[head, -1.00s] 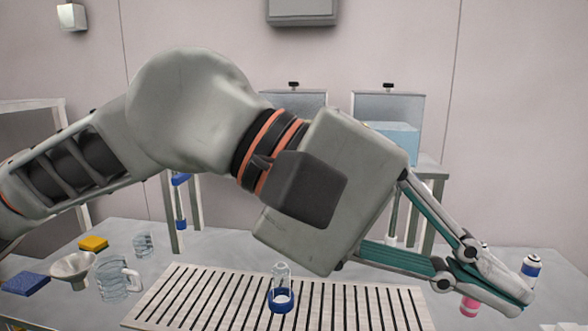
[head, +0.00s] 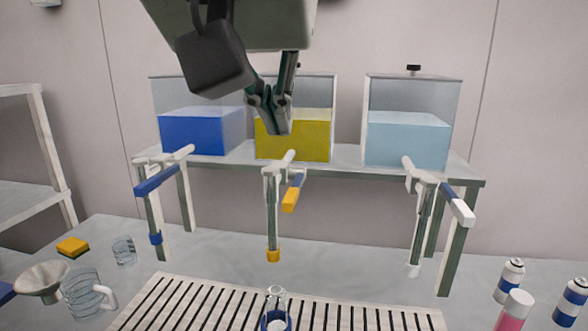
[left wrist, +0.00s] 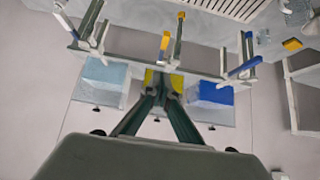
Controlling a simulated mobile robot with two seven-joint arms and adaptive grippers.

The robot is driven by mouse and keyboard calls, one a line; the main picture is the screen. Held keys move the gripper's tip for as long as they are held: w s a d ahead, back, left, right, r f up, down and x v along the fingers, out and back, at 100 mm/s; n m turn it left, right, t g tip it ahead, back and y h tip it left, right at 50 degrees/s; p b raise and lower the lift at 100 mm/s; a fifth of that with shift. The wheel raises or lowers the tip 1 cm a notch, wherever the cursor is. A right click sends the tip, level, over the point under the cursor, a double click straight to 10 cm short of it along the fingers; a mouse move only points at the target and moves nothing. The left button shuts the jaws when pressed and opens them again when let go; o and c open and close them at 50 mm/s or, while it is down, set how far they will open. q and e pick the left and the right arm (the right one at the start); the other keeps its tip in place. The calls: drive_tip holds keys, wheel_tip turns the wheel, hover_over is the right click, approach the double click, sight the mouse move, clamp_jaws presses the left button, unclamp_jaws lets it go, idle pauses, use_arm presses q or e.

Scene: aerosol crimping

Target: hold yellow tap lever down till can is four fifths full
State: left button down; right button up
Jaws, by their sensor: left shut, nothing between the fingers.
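The yellow tap lever (head: 292,197) sticks out from the middle tap (head: 271,205), below the tank of yellow liquid (head: 308,138). The lever also shows in the left wrist view (left wrist: 165,42). The clear can (head: 275,306) with a blue and white base stands on the slatted rack (head: 360,317), roughly below the yellow-tipped spout (head: 273,256). I see no yellow liquid in it. My left gripper (head: 277,130) is shut and empty, in front of the yellow tank and above the lever, apart from it. My right gripper is not in view.
A blue lever (head: 155,181) is on the left tap and a white lever with a blue part (head: 458,206) on the right one. A funnel (head: 42,280), glass jug (head: 84,293) and yellow sponge (head: 72,246) lie left. Spray cans (head: 510,280) and a pink bottle (head: 512,312) stand right.

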use_arm(q)
hover_over(292, 192)
drive_tip(key=s, duration=0.2)
drive_tip(key=f, duration=0.7)
drive_tip(key=shift+s+a+f, duration=0.15)
drive_tip(key=shift+a, duration=0.1)
wheel_tip(292, 192, down, 2)
drive_tip(key=shift+s+f+b, duration=0.1)
drive_tip(key=shift+f+b, duration=0.1)
drive_tip(key=shift+b, duration=0.1)
drive_tip(key=shift+f, duration=0.6)
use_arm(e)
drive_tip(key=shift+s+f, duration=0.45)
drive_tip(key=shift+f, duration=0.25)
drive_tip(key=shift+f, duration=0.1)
